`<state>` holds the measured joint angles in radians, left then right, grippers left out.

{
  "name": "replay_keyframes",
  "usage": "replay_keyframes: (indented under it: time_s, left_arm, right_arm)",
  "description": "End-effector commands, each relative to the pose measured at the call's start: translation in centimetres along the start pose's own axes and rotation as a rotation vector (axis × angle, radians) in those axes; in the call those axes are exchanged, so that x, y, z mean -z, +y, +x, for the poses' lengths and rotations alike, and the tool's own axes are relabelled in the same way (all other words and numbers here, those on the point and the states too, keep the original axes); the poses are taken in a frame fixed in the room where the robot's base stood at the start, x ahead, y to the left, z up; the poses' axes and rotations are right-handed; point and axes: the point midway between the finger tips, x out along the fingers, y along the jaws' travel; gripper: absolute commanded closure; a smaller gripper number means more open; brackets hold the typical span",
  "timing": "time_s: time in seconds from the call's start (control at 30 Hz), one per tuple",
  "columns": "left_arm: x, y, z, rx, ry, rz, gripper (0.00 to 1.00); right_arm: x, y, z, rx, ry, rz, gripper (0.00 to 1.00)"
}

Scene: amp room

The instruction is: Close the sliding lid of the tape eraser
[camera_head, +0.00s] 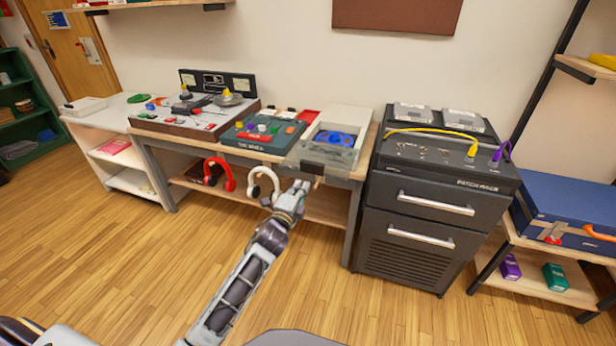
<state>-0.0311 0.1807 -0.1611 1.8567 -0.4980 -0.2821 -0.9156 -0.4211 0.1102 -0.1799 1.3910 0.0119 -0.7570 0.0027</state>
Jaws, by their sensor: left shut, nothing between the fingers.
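The tape eraser (348,118) is a pale box on the right end of the wooden workbench. Its top is open at the middle, and a blue round reel (335,137) shows inside. The sliding lid (316,158) is a greyish see-through panel at the front of the box, jutting out past the bench's front edge. My left gripper (302,186) is shut and empty, just below and in front of the lid's front edge. I cannot tell whether its fingertips touch the lid. My right gripper is not in view.
A dark green device (240,138) stands left of the eraser, and a tape deck (190,122) stands further left. A dark patch cabinet (425,205) stands close on the right. Red headphones (220,172) and white headphones (262,180) hang under the bench front. The floor in front is clear.

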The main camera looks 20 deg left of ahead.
Motion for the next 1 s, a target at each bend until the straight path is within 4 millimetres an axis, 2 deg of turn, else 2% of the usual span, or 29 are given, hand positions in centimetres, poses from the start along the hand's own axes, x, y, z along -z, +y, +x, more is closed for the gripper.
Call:
replay_keyframes:
  time_s: [0.13,0.7,1.0]
  left_arm:
    - [0.0,0.0,1.3,0.001,0.0,-0.001,1.0]
    - [0.0,-0.1,5.8,0.001,0.001,-0.001,1.0]
    - [0.0,0.0,7.2,0.001,0.001,-0.001,1.0]
  right_arm:
    - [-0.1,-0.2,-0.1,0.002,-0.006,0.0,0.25]
    - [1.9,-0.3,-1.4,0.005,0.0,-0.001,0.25]
    - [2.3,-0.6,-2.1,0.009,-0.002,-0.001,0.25]
